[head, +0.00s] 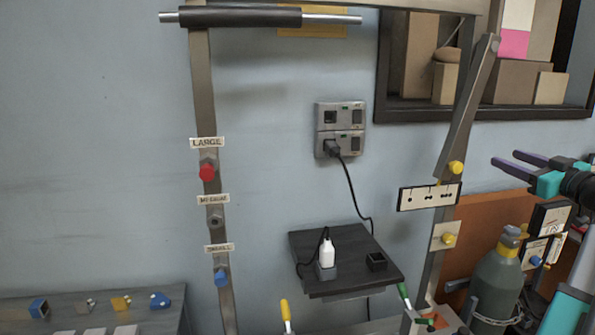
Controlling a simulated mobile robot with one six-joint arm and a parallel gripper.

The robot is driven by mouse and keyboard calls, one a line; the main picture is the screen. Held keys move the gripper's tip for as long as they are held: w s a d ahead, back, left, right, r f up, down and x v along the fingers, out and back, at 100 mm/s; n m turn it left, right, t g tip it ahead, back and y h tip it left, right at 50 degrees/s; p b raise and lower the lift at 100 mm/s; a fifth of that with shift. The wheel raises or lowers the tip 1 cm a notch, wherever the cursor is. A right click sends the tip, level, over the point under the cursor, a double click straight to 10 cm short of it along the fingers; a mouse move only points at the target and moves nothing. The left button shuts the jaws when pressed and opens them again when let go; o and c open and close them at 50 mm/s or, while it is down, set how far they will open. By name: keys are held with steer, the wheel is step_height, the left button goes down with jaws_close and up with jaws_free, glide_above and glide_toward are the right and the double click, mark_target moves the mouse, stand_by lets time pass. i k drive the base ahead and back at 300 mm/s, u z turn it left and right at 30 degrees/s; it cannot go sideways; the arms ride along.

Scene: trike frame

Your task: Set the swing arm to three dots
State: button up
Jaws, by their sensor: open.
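The swing arm (470,110) is a grey bar on the right upright of the frame. It leans, with its top end to the right and its lower end by a yellow knob (456,168). Just below is a white plate (403,202) with black edges, marked with groups of dots that increase to the right. A second yellow knob (448,239) sits on a pale plate lower down. My gripper (506,158), teal with dark purple fingers, is open and empty, right of the swing arm and apart from it.
The left upright carries red (207,172) and blue (221,278) knobs with size labels. A small dark shelf (345,262) holds a white bottle. A grey-green bottle (497,283) stands lower right, below my gripper. A wall shelf (480,115) with boxes is behind the arm.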

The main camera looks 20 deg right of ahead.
mark_target(447, 164)
steer(key=k, duration=1)
